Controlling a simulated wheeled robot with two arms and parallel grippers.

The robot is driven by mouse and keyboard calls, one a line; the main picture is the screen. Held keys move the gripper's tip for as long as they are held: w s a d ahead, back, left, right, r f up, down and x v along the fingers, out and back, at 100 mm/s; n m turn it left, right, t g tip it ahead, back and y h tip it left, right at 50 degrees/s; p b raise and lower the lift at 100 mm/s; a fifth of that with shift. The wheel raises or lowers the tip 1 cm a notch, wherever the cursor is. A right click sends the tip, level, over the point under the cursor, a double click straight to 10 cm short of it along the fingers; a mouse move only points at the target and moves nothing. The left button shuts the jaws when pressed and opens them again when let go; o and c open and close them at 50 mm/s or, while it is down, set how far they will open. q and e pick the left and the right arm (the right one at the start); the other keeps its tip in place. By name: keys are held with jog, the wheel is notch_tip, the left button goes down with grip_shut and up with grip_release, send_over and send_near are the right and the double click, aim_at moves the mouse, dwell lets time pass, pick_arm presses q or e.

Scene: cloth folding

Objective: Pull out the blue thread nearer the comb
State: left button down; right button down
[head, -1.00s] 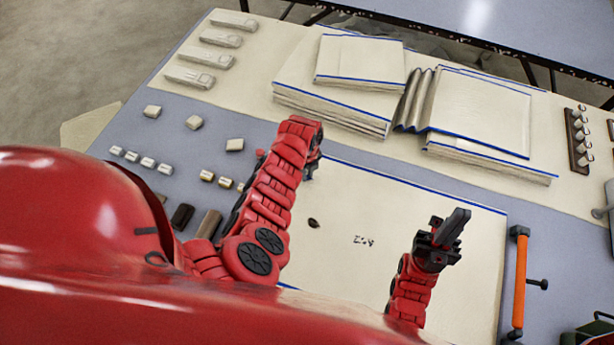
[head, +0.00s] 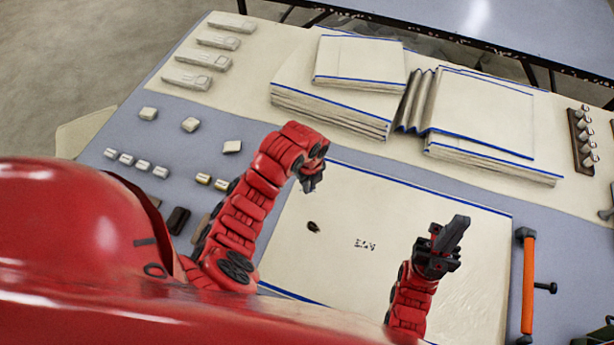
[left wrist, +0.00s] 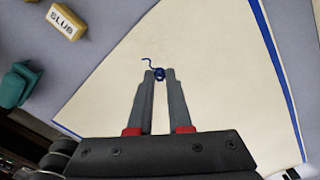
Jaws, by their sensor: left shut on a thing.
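A cream cloth (head: 400,215) with blue edges lies flat on the table; it fills much of the left wrist view (left wrist: 215,60). My left gripper (head: 312,185) is over the cloth's upper left part. Whether the thread still touches the cloth cannot be told. My right gripper (head: 452,236) is above the cloth's right side, and its jaw gap is not clear. I cannot make out a comb for certain.
A small dark spot (head: 313,227) and small lettering (head: 365,244) are on the cloth. Stacked folded cloths (head: 335,100) lie behind. An orange-handled tool (head: 528,285) lies at the right. A block marked SLUB (left wrist: 66,21) is beside the cloth.

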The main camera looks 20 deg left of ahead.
pick_arm(q)
jog(key=s+d, duration=0.1)
jog(key=s, duration=0.1)
jog(key=s+d, duration=0.2)
jog(key=s, duration=0.1)
jog(key=s+d+r, duration=0.1)
jog(key=s, duration=0.2)
jog(key=shift+s+d, duration=0.2)
jog(key=shift+s, duration=0.05)
jog(key=shift+s+d+r+p, duration=0.25)
jog(key=shift+r+p, duration=0.2)
jog(key=shift+p, duration=0.25)
notch_tip(320, 180, up, 4)
jog(key=p, duration=0.4)
